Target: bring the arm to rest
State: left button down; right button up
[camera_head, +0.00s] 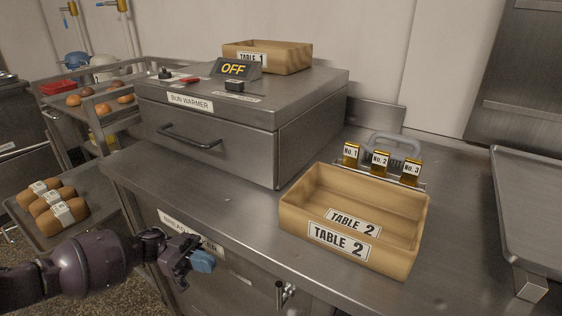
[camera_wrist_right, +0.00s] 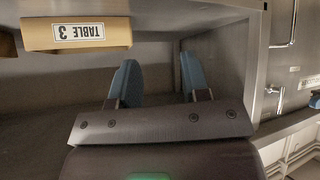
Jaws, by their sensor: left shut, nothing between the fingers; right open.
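My left gripper (camera_head: 203,262) is shut and empty in the head view. It hangs in front of the steel counter (camera_head: 240,212), below the bun warmer (camera_head: 215,120), touching nothing that I can see. My right gripper (camera_wrist_right: 158,85) shows in the right wrist view with its two blue fingers apart and nothing between them. A box labelled TABLE 3 (camera_wrist_right: 75,34) is beyond it at the upper left, apart from the fingers. My right arm does not show in the head view.
An empty TABLE 2 box (camera_head: 300,222) stands on the counter, with numbered tags (camera_head: 380,163) behind it. The TABLE 1 box (camera_head: 290,56) sits on the warmer, whose display reads OFF. Wrapped loaves (camera_head: 52,207) lie at left. A steel tray (camera_head: 535,215) is at right.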

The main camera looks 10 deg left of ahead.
pick_arm(q)
jog(key=s+d+f+n+t+y+p, duration=0.1)
jog(key=s+d+n+t+y+p, duration=0.1)
jog(key=s+d+n+t, duration=0.45)
jog(key=s+d+f+n+t+y+p, duration=0.1)
jog(key=s+d+n+t+y+p, duration=0.2)
jog(key=t, duration=0.7)
jog(key=s+a+f+n+g+y+p, duration=0.1)
jog(key=s+a+f+n+y+p, duration=0.1)
jog(key=s+a+n+y, duration=0.2)
jog(key=s+a+f+n+g+y+p, duration=0.2)
jog(key=s+a+n+y, duration=0.2)
jog(key=s, duration=1)
jog(key=a+y, duration=0.3)
jog(key=y, duration=0.2)
jog(key=shift+f+n+y, duration=0.2)
jog(key=shift+n+y, duration=0.15)
jog(key=shift+y, duration=0.05)
pick_arm(e)
notch_tip(320, 180, up, 8)
jog(key=shift+s+f+m+t, duration=0.2)
jog(key=shift+f+m+t, duration=0.1)
jog(key=shift+t, duration=0.1)
pick_arm(q)
jog(key=shift+d, duration=0.1)
pick_arm(e)
jog(key=shift+w+r, duration=0.4)
jog(key=shift+w, duration=0.05)
